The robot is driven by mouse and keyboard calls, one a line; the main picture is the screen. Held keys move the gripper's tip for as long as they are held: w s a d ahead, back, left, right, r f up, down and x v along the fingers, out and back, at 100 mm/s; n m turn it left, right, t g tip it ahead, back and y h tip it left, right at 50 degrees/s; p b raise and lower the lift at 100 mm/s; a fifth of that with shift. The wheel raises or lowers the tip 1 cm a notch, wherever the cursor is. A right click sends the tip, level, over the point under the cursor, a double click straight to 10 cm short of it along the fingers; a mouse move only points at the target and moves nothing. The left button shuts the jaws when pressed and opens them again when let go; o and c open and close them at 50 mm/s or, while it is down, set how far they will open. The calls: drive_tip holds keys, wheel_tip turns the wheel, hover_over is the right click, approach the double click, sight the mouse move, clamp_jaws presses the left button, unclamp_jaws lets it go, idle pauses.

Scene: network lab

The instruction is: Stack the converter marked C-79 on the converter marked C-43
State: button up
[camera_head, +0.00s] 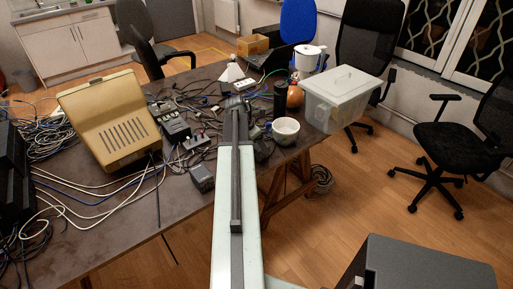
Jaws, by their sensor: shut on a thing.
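My arm reaches out over the dark table, and my gripper (236,97) is at its far end, among the clutter. It is shut on a small dark thing, mostly hidden by the gripper and arm; I cannot tell what it is or whether it touches the table. A small grey box (201,178) lies on the table left of my arm and may be a converter. A larger grey device (176,130) stands farther back, to its upper left. No C-79 or C-43 marking is readable at this size, so I cannot tell which boxes are the converters.
The table (130,232) has loose cables at left and a beige case (110,120). Right of my gripper are a white bowl (285,131), a dark cylinder (280,99), an orange-brown round object (295,96) and a clear lidded box (340,103). The table's front left is fairly clear.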

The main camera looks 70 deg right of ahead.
drive_tip(key=shift+w+a+r, duration=0.1)
drive_tip(key=shift+w, duration=0.15)
drive_tip(key=shift+f, duration=0.2)
drive_tip(key=o, duration=1.6)
drive_tip(key=shift+r, duration=0.2)
drive_tip(key=shift+r+p, duration=0.35)
drive_tip(key=shift+p, duration=0.05)
drive_tip(key=p+v, duration=1)
drive_tip(key=v, duration=0.1)
drive_tip(key=shift+a+r, duration=0.1)
